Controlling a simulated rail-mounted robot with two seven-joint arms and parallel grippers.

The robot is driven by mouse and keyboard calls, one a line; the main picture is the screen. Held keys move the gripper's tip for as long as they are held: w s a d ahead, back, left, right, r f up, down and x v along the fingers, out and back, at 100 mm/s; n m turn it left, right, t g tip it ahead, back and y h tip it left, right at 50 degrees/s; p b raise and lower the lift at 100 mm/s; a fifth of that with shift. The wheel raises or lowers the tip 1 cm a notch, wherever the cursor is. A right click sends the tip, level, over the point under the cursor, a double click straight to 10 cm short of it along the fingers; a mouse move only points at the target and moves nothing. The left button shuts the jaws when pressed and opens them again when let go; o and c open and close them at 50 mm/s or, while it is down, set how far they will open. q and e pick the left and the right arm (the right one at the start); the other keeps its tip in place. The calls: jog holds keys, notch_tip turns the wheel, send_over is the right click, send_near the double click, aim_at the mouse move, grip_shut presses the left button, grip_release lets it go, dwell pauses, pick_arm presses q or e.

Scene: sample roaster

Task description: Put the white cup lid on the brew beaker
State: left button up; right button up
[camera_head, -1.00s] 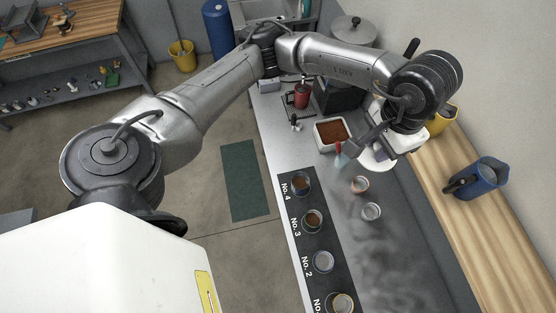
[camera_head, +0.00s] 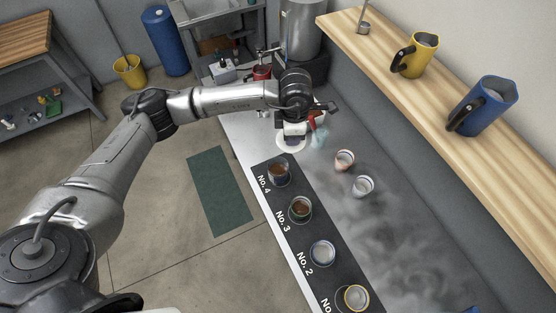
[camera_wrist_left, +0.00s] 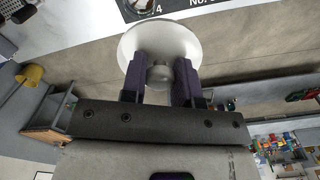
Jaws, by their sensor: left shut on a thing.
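The white cup lid (camera_head: 291,145) is a round disc at the far end of the counter, just beyond the cup at No. 4. In the left wrist view the lid (camera_wrist_left: 160,36) shows with a round knob between the fingers. My left gripper (camera_wrist_left: 160,76) is shut on this knob and holds the lid; in the head view the gripper (camera_head: 293,131) partly covers it. Several glass cups stand on the black numbered mat: No. 4 (camera_head: 278,173), No. 3 (camera_head: 300,209), No. 2 (camera_head: 322,253) and a yellow-rimmed one. I cannot tell which is the brew beaker. My right gripper is out of view.
Two small cups (camera_head: 344,160) (camera_head: 362,186) stand right of the mat. A red-topped object (camera_head: 312,122) is close beside the gripper. A yellow pitcher (camera_head: 415,54) and a blue pitcher (camera_head: 483,106) stand on the wooden shelf.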

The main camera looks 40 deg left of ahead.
pick_arm(q)
jog(key=a+f+n+b, duration=0.2)
jog(key=f+n+b, duration=0.1)
jog(key=f+n, duration=0.3)
jog(key=a+f+n+b, duration=0.3)
jog(key=f+n, duration=0.3)
jog(key=f, duration=0.4)
jog(key=shift+w+a+f+b, duration=0.35)
jog(key=shift+f, duration=0.1)
notch_tip(320, 180, down, 6)
jog(key=b, duration=0.4)
jog(key=shift+r, duration=0.2)
jog(key=shift+f, duration=0.2)
dwell(0.6)
